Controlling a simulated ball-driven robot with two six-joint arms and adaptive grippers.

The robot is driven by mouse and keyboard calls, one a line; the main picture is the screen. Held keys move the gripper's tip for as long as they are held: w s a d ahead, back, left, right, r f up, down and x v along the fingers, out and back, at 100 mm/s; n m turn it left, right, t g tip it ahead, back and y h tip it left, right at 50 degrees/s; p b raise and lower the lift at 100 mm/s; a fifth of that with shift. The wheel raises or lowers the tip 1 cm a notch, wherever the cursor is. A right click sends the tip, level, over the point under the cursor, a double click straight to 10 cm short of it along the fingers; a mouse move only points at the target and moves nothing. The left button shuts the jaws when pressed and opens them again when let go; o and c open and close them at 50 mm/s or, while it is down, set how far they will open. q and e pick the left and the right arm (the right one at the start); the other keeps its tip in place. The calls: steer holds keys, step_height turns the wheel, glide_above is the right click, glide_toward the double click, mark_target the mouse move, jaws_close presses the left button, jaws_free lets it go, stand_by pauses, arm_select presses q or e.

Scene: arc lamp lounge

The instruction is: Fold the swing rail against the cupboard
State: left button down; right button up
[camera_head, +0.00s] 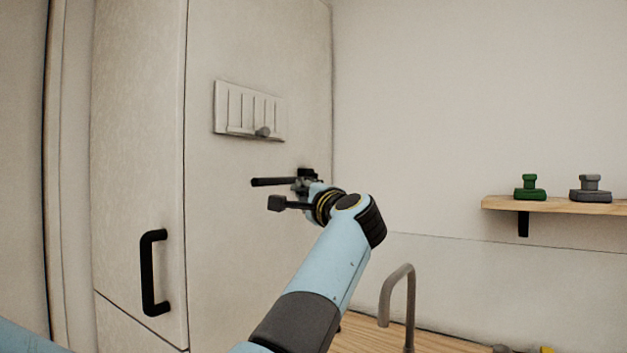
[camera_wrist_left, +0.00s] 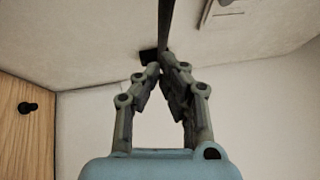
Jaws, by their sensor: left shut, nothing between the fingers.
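The swing rail (camera_head: 270,182) is a dark bar in front of the pale cupboard (camera_head: 225,240) side. Its right end is near a small black mount (camera_head: 308,172). In the left wrist view the rail (camera_wrist_left: 165,22) runs down from the top edge, with the black mount (camera_wrist_left: 148,55) beside it on the panel. I cannot tell its exact angle to the panel. My left gripper (camera_head: 301,184) is at the rail's right end. In the wrist view its fingertips (camera_wrist_left: 160,70) are together and empty, overlapping the rail's lower end; contact is unclear. My right gripper is not in view.
A slotted plate (camera_head: 248,108) with a grey knob is above the rail. A black door handle (camera_head: 150,272) is at lower left. A grey tap (camera_head: 402,290) stands on the wooden counter. A shelf (camera_head: 545,205) with green and grey objects is at right.

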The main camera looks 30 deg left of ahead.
mark_target(278, 184)
arm_select(q)
steer(key=a+p, duration=0.2)
steer(key=a, duration=0.1)
steer(key=a+r+p, duration=0.1)
steer(key=shift+s+a+r, duration=0.1)
steer(key=shift+s+a, duration=0.05)
steer(key=shift+s, duration=0.2)
steer(key=shift+w, duration=0.2)
steer(key=shift+w+f, duration=0.15)
steer(key=shift+f, duration=0.05)
steer(key=shift+s+a, duration=0.2)
steer(key=shift+s, duration=0.05)
steer(key=s+a+b, duration=0.1)
steer(key=a+b, duration=0.2)
steer(key=a, duration=0.3)
steer(key=shift+a, duration=0.35)
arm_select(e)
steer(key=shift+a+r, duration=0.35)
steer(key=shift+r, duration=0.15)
